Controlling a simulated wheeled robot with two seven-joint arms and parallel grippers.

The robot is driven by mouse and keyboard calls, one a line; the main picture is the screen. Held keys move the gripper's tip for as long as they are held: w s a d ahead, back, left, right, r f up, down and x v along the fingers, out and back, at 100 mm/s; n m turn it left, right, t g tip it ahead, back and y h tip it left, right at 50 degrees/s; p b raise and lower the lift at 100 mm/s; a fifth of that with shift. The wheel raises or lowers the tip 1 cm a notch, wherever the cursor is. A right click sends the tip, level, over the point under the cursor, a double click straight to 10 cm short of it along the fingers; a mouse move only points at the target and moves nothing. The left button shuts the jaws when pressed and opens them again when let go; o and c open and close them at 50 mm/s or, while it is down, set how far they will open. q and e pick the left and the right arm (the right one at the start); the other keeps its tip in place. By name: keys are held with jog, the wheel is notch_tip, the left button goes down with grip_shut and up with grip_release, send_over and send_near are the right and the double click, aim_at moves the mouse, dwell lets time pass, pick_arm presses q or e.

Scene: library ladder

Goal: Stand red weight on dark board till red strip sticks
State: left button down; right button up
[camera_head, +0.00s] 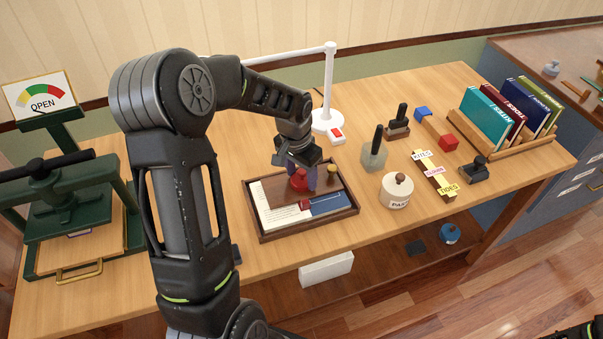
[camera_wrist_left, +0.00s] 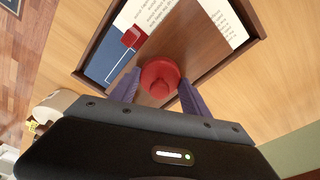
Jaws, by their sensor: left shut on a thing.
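My left gripper (camera_head: 303,178) is shut on the red weight (camera_head: 299,182), held over the tray. In the left wrist view the round red weight (camera_wrist_left: 160,76) sits between the two purple fingers of the left gripper (camera_wrist_left: 158,92). The dark blue board (camera_head: 328,203) lies in the tray; in the wrist view the board (camera_wrist_left: 102,62) has a white outline. A small red strip (camera_head: 304,204) lies at the board's edge beside the white page; it also shows in the wrist view (camera_wrist_left: 134,37). The weight is beside the strip, over brown wood. I cannot tell whether it touches the tray floor.
The brown tray (camera_head: 262,235) has a raised rim. A brass-coloured knobbed piece (camera_head: 332,174) stands in its back right. The paste pot (camera_head: 396,192) and a greenish jar (camera_head: 374,155) stand right of it. A white post (camera_head: 329,85) rises behind; a green press (camera_head: 70,205) stands left.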

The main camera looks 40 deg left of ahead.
aim_at(298, 182)
pick_arm(q)
jog(key=c, duration=0.5)
grip_release()
jog(key=shift+r, duration=0.1)
jog(key=r, duration=0.4)
jog(key=s+r, duration=0.1)
jog(key=r, duration=0.3)
jog(key=r+b, duration=0.1)
jog(key=r, duration=0.2)
jog(key=shift+s+r, duration=0.2)
jog(key=shift+r, duration=0.2)
